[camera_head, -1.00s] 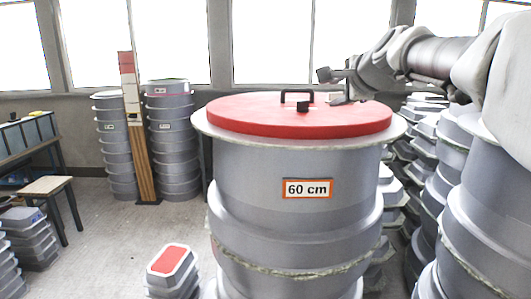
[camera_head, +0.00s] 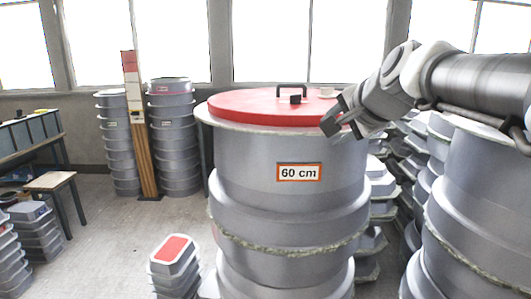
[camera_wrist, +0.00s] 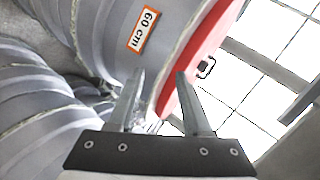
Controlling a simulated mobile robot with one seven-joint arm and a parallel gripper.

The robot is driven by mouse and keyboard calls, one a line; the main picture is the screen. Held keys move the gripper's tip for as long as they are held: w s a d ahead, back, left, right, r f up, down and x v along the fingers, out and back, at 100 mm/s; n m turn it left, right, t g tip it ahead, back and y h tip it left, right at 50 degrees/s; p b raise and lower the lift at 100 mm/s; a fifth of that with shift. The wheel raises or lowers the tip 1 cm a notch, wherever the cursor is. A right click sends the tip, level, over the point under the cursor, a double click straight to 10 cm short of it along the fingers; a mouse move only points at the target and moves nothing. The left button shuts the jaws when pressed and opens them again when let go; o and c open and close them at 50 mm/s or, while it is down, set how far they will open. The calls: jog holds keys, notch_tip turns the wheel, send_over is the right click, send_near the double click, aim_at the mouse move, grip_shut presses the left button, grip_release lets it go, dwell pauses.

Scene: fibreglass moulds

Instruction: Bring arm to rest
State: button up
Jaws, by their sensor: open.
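My gripper (camera_head: 334,116) is at the right edge of the big stacked mould, pointing down and left, in front of the red lid's rim in the head view. Its two fingers stand apart with nothing between them, as the wrist view also shows (camera_wrist: 160,76). My arm comes in from the right. The red round lid (camera_head: 245,105) lies on the grey mould stack (camera_head: 250,195) marked "60 cm". In the wrist view the lid (camera_wrist: 215,35) is tilted, beyond the fingers. I cannot tell whether the gripper touches the rim.
More grey moulds (camera_head: 470,210) stand close on the right. Floor (camera_head: 105,225) is open between.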

jog(key=s+f+n+g+h+b, duration=0.1)
jog(key=s+f+n+g, duration=0.5)
jog(key=s+f+n, duration=0.6)
jog(key=s+f+h, duration=0.1)
jog(key=s+f, duration=0.9)
jog(key=s, duration=0.3)
jog(key=shift+s+d+f, duration=0.15)
jog(key=shift+s+d, duration=0.1)
jog(key=shift+s, duration=0.05)
